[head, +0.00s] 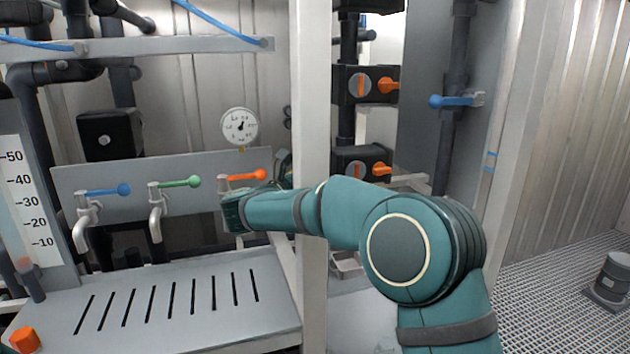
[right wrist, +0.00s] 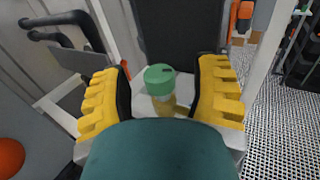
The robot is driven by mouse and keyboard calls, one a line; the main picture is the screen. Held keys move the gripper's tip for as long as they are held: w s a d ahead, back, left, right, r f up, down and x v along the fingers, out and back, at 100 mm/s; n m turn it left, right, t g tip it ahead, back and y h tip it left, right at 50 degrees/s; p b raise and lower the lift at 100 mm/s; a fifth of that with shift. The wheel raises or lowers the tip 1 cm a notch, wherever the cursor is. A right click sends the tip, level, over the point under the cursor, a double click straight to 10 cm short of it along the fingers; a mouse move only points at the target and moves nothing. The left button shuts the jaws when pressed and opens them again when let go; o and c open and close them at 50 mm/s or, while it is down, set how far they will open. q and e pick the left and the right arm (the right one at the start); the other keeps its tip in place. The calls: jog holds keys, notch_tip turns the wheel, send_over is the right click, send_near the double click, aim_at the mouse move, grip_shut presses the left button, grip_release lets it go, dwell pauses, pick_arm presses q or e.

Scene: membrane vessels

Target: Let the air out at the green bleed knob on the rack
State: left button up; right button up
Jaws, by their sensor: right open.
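The green bleed knob (right wrist: 160,79) shows in the right wrist view as a round green cap on a yellowish stem. My right gripper (right wrist: 163,98) is open, with one yellow finger on each side of the knob. Gaps show between the knob and both fingers, and I see no contact. In the head view my right arm reaches left across the white post, and its hand end is by the orange-handled tap. The bleed knob and the fingertips are hidden there. My left gripper is not in view.
A panel (head: 75,179) carries taps with blue (head: 108,191), green (head: 180,183) and orange (head: 246,176) levers below a round gauge (head: 240,127). A slotted tray (head: 50,300) lies beneath. The white post (head: 309,90) stands close to my right arm.

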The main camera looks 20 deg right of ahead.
jog(key=shift+o, duration=0.2)
jog(key=shift+a, duration=0.15)
grip_shut()
jog(key=shift+n+t+y, duration=0.6)
jog(key=shift+n+t, duration=0.2)
jog(key=shift+t, duration=0.1)
jog(key=shift+r, duration=0.1)
jog(key=shift+c, duration=0.2)
grip_release()
